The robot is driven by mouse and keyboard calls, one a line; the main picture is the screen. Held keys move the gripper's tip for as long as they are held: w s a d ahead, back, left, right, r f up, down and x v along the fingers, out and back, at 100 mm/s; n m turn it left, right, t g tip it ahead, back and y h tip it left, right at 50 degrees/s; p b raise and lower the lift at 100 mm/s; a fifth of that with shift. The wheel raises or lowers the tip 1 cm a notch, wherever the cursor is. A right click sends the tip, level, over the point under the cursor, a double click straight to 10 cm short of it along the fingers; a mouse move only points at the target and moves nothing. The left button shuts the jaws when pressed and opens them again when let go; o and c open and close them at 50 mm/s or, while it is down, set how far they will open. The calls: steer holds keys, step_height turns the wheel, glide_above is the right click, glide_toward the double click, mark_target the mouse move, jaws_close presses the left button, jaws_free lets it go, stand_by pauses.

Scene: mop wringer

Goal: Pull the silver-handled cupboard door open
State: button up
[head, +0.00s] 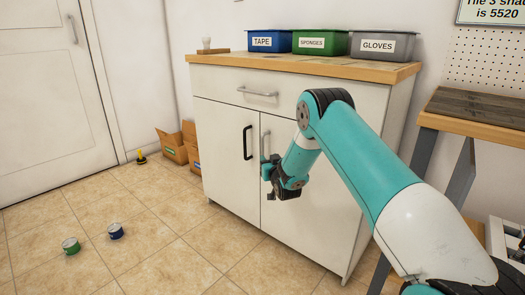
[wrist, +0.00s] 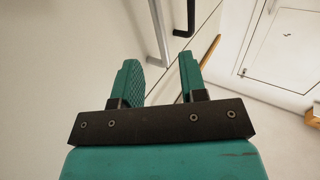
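The white cupboard (head: 228,185) has two lower doors, both closed. The left door has a black handle (head: 247,142), which also shows in the wrist view (wrist: 184,16). My gripper (head: 268,166) is at the right door near its inner edge. In the wrist view its fingers (wrist: 160,60) are open, with the silver handle's near end in line with the gap; I see no clear contact.
A drawer with its own silver handle (head: 258,92) lies above the doors. Labelled bins (head: 320,42) stand on the wooden top. A green can (head: 71,246) and a blue can (head: 116,231) are on the floor at left. A workbench (head: 475,108) stands at right. Floor before the left door is clear.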

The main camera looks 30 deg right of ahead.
mark_target(263, 151)
steer(key=b+x, duration=0.2)
steer(key=x, duration=0.5)
steer(key=shift+w+f, duration=0.15)
steer(key=shift+w, duration=0.1)
steer(key=shift+w+d+b, duration=0.2)
steer(key=shift+w+b, duration=0.1)
steer(key=shift+w, duration=0.3)
steer(key=shift+c, duration=0.2)
jaws_close()
